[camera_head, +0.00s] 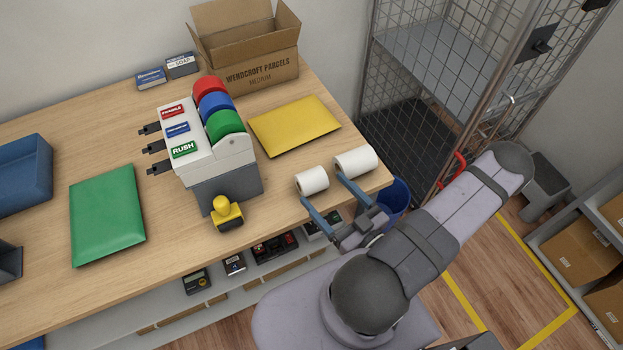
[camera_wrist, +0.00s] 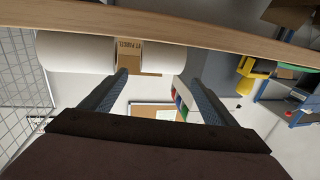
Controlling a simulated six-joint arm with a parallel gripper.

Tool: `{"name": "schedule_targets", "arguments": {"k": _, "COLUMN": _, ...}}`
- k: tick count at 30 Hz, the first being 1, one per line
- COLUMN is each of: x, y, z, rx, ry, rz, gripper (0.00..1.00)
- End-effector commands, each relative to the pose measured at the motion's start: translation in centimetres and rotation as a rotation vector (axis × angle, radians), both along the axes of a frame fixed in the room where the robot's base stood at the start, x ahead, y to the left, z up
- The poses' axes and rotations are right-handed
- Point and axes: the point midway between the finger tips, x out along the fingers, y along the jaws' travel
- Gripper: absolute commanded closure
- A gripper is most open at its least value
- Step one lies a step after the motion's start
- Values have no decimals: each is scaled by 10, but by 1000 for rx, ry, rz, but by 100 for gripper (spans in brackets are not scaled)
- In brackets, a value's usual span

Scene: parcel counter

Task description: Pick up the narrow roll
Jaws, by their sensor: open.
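Two white rolls lie on their sides near the counter's front right edge. The narrow roll (camera_head: 312,180) is the left, shorter one; the wide roll (camera_head: 356,162) lies to its right. My gripper (camera_head: 321,187) is open and empty at the counter edge, its blue-grey fingers pointing toward the rolls. In the wrist view, which looks upside down, the narrow roll (camera_wrist: 163,59) is ahead, between the lines of the two fingers (camera_wrist: 152,76). The wide roll (camera_wrist: 76,52) is on the left there, outside the left finger. Contact with either roll cannot be told.
The wooden counter (camera_head: 50,290) also carries a yellow stamp (camera_head: 226,213), a label dispenser (camera_head: 213,150), a yellow envelope (camera_head: 294,126), a green envelope (camera_head: 107,213) and an open carton (camera_head: 262,72). A wire cage (camera_head: 450,60) stands right of the counter.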

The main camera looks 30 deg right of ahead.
Motion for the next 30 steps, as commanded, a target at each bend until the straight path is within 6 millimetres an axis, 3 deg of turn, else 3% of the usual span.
{"name": "schedule_targets", "arguments": {"k": 12, "x": 34, "y": 6, "z": 2, "rx": 0, "ry": 1, "rz": 5, "gripper": 19}}
{"name": "schedule_targets", "arguments": {"k": 26, "x": 42, "y": 7, "z": 0, "rx": 0, "ry": 1, "rz": 0, "gripper": 19}}
{"name": "schedule_targets", "arguments": {"k": 30, "x": 42, "y": 7, "z": 0, "rx": 0, "ry": 1, "rz": 0, "gripper": 48}}
